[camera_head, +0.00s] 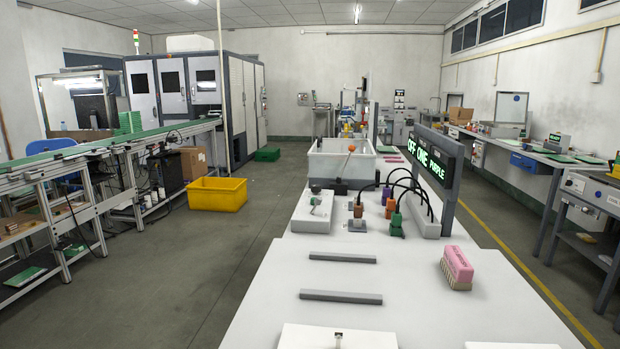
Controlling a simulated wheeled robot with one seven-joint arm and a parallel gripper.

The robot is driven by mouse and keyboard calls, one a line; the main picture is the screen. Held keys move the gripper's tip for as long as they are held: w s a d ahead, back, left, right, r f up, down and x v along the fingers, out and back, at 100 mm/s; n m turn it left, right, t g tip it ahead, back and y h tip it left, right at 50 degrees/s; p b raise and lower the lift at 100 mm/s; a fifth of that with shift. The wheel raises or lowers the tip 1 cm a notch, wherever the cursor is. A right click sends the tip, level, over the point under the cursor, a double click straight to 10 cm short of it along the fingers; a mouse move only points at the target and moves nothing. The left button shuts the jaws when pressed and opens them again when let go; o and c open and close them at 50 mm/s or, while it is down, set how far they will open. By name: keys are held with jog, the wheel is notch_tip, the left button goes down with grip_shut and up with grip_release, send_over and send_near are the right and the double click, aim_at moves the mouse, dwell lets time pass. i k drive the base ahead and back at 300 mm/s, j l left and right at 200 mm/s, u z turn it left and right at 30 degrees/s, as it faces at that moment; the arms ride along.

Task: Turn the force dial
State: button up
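I cannot make out a part that is clearly the force dial. A white box with a small greenish knob (314,201) sits at the left edge of the white table (262,300). A white plate (310,336) with a small dark-and-light fitting (338,337) is cut off by the bottom edge; whether that fitting is a dial is too small to tell. My gripper is not in view.
A black display (434,165) with green text stands on the table, with black cables running to several coloured plugs (396,224). A pink brush (457,268) and grey bars (341,297) lie nearer. A grey bin (325,168) stands behind. A yellow crate (216,196) is on the floor left.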

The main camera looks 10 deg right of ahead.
aim_at(315, 188)
jog(key=j+u, duration=0.3)
jog(key=j, duration=0.15)
jog(key=i+j+u, duration=0.7)
jog(key=j, duration=0.2)
jog(key=i+j+u, duration=0.85)
jog(key=i+z, duration=0.2)
jog(key=i, duration=0.2)
jog(key=i+j+z, duration=0.25)
jog(key=i, duration=0.15)
jog(key=i+z, duration=0.2)
jog(key=i, duration=0.15)
jog(key=i+l+z, duration=0.1)
jog(key=z, duration=0.3)
jog(key=i+z, duration=0.6)
jog(key=z, duration=0.2)
jog(key=i+z, duration=0.2)
jog(key=z, duration=0.2)
jog(key=i+j+z, duration=0.2)
jog(key=z, duration=0.2)
jog(key=i+z, duration=0.55)
jog(key=z, duration=0.15)
jog(key=i+j+z, duration=0.1)
jog(key=i+z, duration=0.25)
jog(key=k, duration=0.1)
